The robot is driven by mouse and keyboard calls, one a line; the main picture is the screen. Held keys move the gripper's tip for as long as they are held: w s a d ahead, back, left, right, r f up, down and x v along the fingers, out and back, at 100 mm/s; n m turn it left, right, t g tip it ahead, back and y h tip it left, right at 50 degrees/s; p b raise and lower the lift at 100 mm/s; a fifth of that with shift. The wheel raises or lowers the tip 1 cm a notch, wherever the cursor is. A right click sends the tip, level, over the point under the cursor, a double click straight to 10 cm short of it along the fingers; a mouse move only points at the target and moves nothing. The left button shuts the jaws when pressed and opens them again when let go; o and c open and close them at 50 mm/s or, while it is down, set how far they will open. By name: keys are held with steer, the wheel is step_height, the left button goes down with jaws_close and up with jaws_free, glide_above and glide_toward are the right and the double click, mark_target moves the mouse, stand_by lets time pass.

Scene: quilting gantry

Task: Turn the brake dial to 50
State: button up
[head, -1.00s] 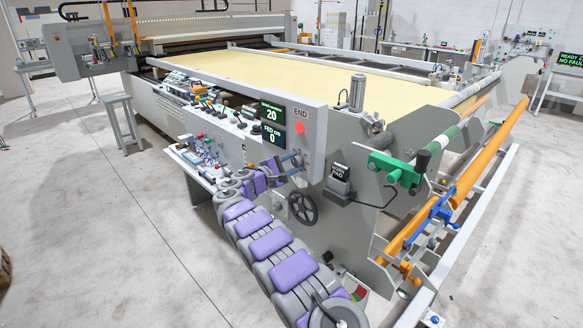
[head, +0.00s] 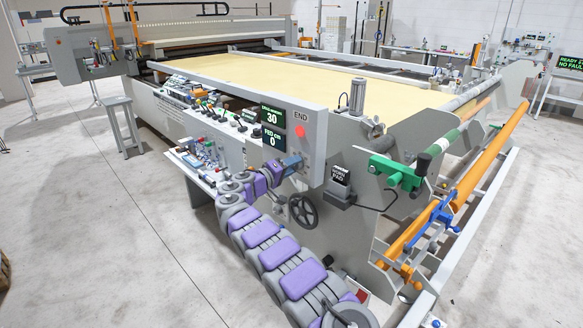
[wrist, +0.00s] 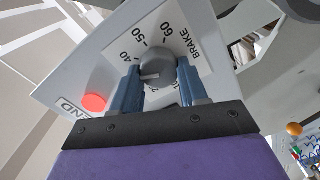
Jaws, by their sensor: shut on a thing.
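The brake dial (wrist: 157,62), a round dark grey knob on a white plate marked BRAKE, is at the middle of the wrist view. Marks 40, 50 and 60 show around it; lower marks are partly hidden by the fingers. A pale line on the knob points left and slightly down, toward the left finger, below 40. My gripper (wrist: 160,74) is shut on the knob, with one blue finger on each side. In the head view my gripper (head: 291,164) is at the end panel, where it hides the dial. The upper display (head: 271,117) reads 30.
A lower display (head: 273,138) reads FED cm 0. A red button (head: 300,132) sits on the END panel above my gripper; it also shows in the wrist view (wrist: 94,102). A black handwheel (head: 303,211) is just below my arm's end.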

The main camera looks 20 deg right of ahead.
steer(key=shift+s+f+m, duration=0.1)
steer(key=shift+f+m, duration=0.05)
steer(key=shift+m, duration=6.35)
steer(key=o, duration=0.8)
steer(key=shift+o, duration=1.3)
steer(key=shift+d, duration=0.15)
